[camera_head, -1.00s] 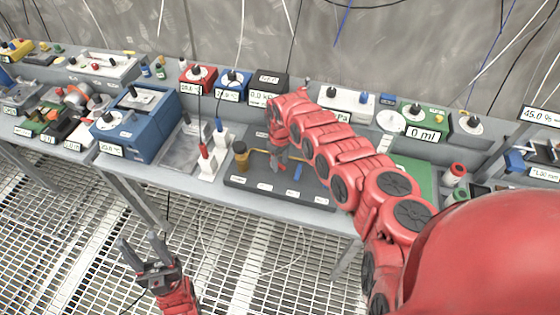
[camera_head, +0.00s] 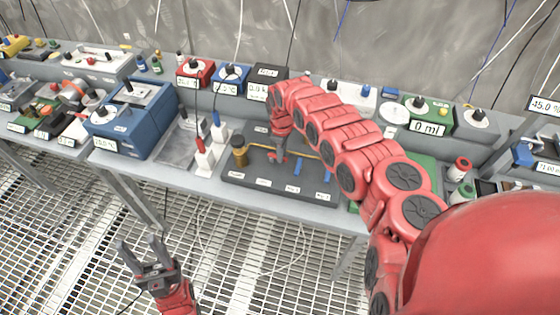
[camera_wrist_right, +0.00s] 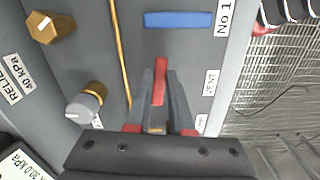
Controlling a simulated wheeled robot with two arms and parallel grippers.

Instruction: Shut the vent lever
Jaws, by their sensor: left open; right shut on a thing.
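The vent lever (camera_wrist_right: 159,85) is a red bar in the right wrist view, beside a VENT label (camera_wrist_right: 209,84). My right gripper (camera_wrist_right: 161,76) is shut on it, with one finger on each side. The lever lies lengthwise between the fingers, roughly parallel to the thin yellow pipe (camera_wrist_right: 121,50). In the head view my right gripper (camera_head: 278,158) reaches down to the dark panel (camera_head: 240,179), and the lever is too small to make out there. My left gripper (camera_head: 140,243) is open and empty over the grated floor, in front of the bench.
A blue lever (camera_wrist_right: 178,20) marked No 1 lies crosswise near the vent lever. A brass knob (camera_wrist_right: 50,27) and a grey knob (camera_wrist_right: 86,103) are on the panel. A blue box (camera_head: 134,122) stands left; a green box (camera_head: 428,118) stands at the back right.

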